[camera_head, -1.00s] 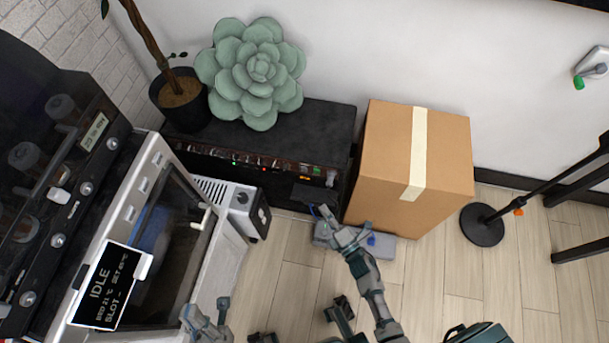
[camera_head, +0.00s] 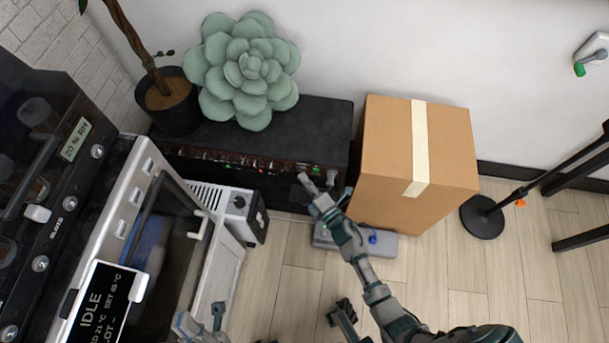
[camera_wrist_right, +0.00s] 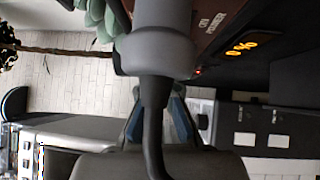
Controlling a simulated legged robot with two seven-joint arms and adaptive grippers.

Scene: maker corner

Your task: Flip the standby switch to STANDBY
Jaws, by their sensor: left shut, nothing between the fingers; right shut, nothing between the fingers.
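The black cabinet (camera_head: 300,120) has a dark front panel (camera_head: 225,160) with small lights and a green one (camera_head: 316,169) near its right end. My right gripper (camera_head: 318,186) is shut and empty, its tip right at the right end of this panel. I cannot tell whether it touches. I cannot make out the standby switch or its position. The right wrist view shows a brown panel strip (camera_wrist_right: 212,22) with sideways lettering and an orange readout (camera_wrist_right: 241,47); a large grey part blocks the middle. My left gripper (camera_head: 205,322) is shut and empty at the bottom left.
A cardboard box (camera_head: 390,150) stands close to the right of the cabinet. A grey flat unit (camera_head: 385,248) lies on the floor below my right forearm. A white machine (camera_head: 230,205) and an oven-like unit showing IDLE (camera_head: 100,300) are at left. A succulent cushion (camera_head: 250,70) tops the cabinet.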

